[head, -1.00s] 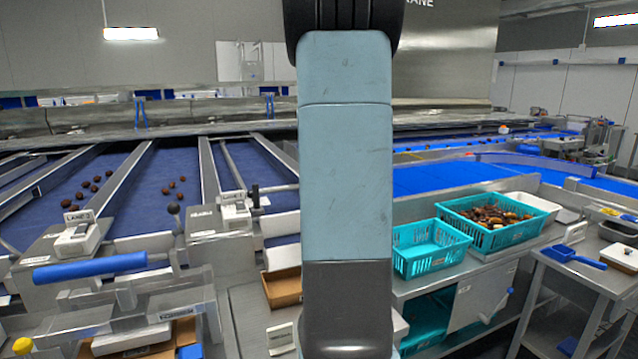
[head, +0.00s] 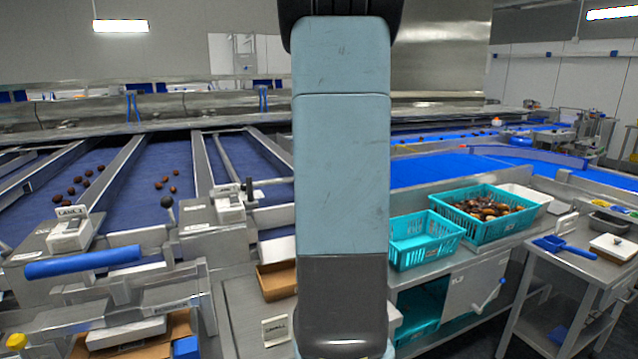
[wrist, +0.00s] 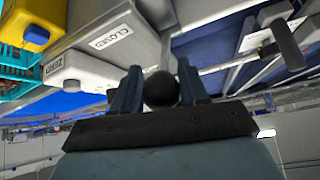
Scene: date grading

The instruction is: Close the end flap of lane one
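My gripper (wrist: 160,82) shows in the wrist view, its two dark fingers on either side of a black ball knob (wrist: 161,90). The knob fills most of the gap; whether the fingers press on it is unclear. Beside it is a grey housing with a label reading CLOSED (wrist: 111,37). In the head view my own arm stands in the middle and hides my gripper and what lies behind it. Two other lane ends show left of the arm: one with a ball-knob lever (head: 167,202), one with a dark-handled lever (head: 249,188). I cannot make out the lane one flap.
Blue lane belts with dates (head: 165,182) run back at the left. A blue handle bar (head: 83,262) juts out in front. Right of my arm stand an empty teal crate (head: 425,240) and a teal crate of dates (head: 468,232). A side table (head: 575,258) holds a blue scoop (head: 563,250).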

